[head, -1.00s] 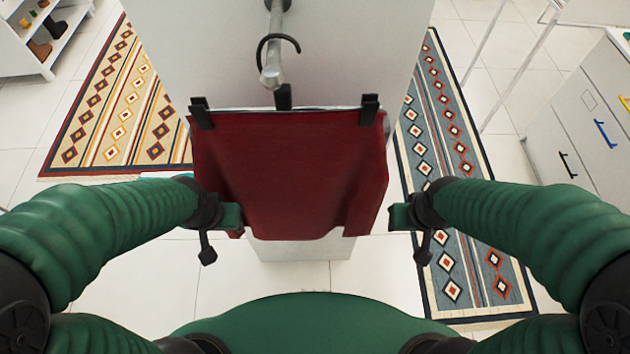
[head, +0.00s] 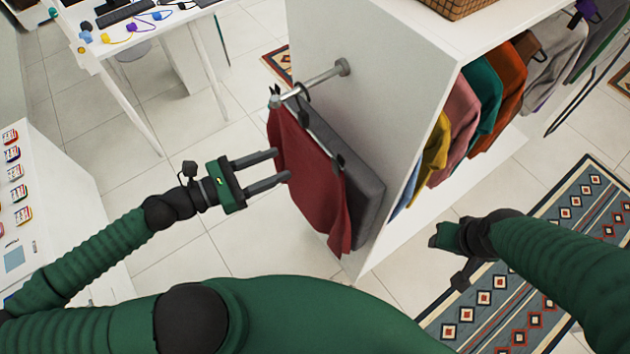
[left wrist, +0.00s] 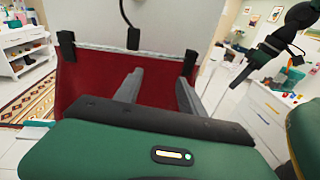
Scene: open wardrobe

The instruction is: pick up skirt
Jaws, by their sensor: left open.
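The dark red skirt (head: 308,180) hangs from a clip hanger on a metal rod (head: 312,84) at the outer side of the wardrobe. A dark grey garment (head: 362,170) hangs right behind it. My left gripper (head: 283,166) is open, its two grey fingers pointing at the skirt's left edge. In the left wrist view the skirt (left wrist: 85,85) spreads ahead of the open fingers, with black clips at its top; I cannot tell whether they touch it. My right gripper (head: 440,240) is at the lower right, away from the skirt, and its jaws do not show clearly.
The white wardrobe (head: 385,60) stands at the centre right with several coloured garments (head: 480,100) inside. A wicker basket (head: 458,8) is on top. A patterned rug (head: 520,290) lies at the right. A white desk (head: 140,40) is at the back left. Tiled floor is free between.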

